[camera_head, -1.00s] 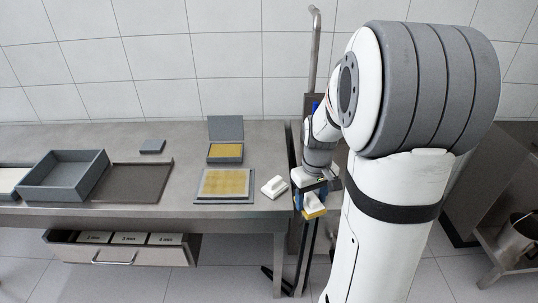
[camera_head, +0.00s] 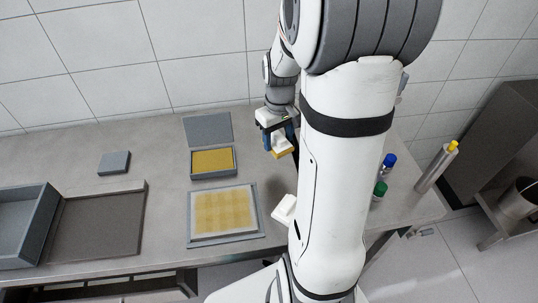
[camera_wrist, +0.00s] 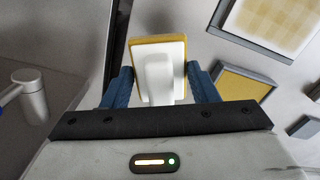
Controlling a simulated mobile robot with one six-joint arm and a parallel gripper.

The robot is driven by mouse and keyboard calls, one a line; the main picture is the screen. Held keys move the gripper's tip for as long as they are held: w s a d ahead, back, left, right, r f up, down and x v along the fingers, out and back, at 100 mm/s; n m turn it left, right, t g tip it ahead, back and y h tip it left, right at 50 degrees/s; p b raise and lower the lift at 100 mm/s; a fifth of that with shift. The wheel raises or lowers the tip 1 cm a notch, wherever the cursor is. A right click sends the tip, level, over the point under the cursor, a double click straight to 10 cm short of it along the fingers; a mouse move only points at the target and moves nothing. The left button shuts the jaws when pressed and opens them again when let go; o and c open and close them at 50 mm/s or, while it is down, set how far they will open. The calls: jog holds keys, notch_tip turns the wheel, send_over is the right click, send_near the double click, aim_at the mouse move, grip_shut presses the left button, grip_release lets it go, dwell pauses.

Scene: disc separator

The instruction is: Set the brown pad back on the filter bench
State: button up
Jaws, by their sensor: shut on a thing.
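The brown pad (camera_head: 283,153) is a small yellow-brown slab with a white handle block on top. My gripper (camera_head: 279,137) is shut on its white handle, and the pad hangs below the fingers. The wrist view shows the pad (camera_wrist: 158,39) between the two blue fingers, with its yellow-brown rim around the white handle. The pad is over or near the right edge of the grey filter bench (camera_head: 165,160), right of the open box with the yellow sheet (camera_head: 212,161). I cannot tell its exact height above the surface.
A white pad (camera_head: 285,208) lies on the bench near its right edge. A framed yellow filter (camera_head: 222,212) lies to its left. A small grey block (camera_head: 113,162) and a grey tray (camera_head: 25,222) are farther left. Capped bottles (camera_head: 386,166) stand right of my arm.

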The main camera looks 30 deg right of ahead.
send_over(277, 169)
notch_tip(277, 169, down, 6)
jog(key=shift+w+f, duration=0.1)
jog(key=shift+f, duration=1.75)
jog(key=shift+f, duration=0.1)
jog(key=shift+f+b, duration=0.15)
jog(key=shift+b, duration=0.2)
jog(key=o, duration=1)
